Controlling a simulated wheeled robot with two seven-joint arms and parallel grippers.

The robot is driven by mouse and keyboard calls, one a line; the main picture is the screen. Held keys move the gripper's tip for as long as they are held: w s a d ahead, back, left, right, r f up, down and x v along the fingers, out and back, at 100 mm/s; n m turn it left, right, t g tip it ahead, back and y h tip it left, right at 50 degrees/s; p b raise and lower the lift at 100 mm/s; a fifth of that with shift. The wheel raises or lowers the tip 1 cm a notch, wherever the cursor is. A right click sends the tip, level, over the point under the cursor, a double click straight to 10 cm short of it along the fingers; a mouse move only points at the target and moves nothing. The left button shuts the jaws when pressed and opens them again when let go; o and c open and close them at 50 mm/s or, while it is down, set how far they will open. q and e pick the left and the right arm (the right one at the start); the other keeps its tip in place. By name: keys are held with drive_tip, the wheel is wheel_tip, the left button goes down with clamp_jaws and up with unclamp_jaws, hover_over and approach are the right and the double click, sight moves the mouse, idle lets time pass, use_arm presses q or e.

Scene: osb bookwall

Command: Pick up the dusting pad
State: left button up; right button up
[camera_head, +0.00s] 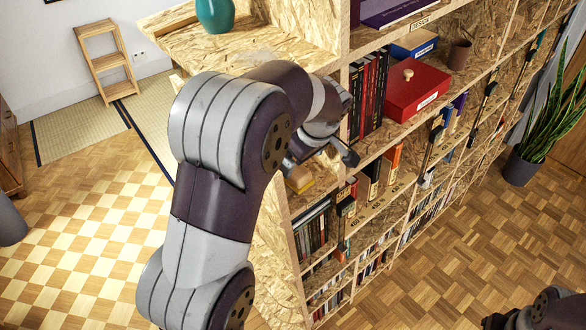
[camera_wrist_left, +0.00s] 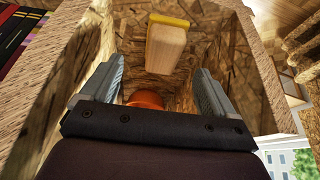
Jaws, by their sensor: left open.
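The dusting pad (camera_wrist_left: 165,46), a pale wooden block with a yellow edge, is inside a chipboard shelf compartment in the left wrist view. In the head view a yellow piece of it (camera_head: 299,181) shows below my left gripper (camera_head: 320,164), partly hidden by the gripper and shelf boards. My left gripper (camera_wrist_left: 159,68) is open, with its fingers apart and pointing into the compartment. The pad appears ahead of the fingertips, with nothing visibly gripped. Part of my right arm shows at the bottom right of the head view; its jaws cannot be made out.
An orange rounded object (camera_wrist_left: 147,98) shows low between the fingers. Chipboard walls close in on both sides. Dark books (camera_head: 368,95) and a red box (camera_head: 417,92) fill the shelf to the right. A teal vase (camera_head: 215,14) stands on the top board (camera_head: 190,42).

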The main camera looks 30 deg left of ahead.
sight(300, 173)
use_arm(q)
wheel_tip(300, 173, down, 4)
drive_tip(key=shift+s+a+p, duration=0.1)
drive_tip(key=shift+a+p, duration=0.05)
drive_tip(key=shift+p, duration=0.8)
drive_tip(key=shift+x, duration=1.2)
drive_tip(key=shift+w, duration=0.2)
drive_tip(key=shift+s, duration=0.15)
drive_tip(key=c, duration=0.9)
drive_tip(key=shift+c, duration=1.3)
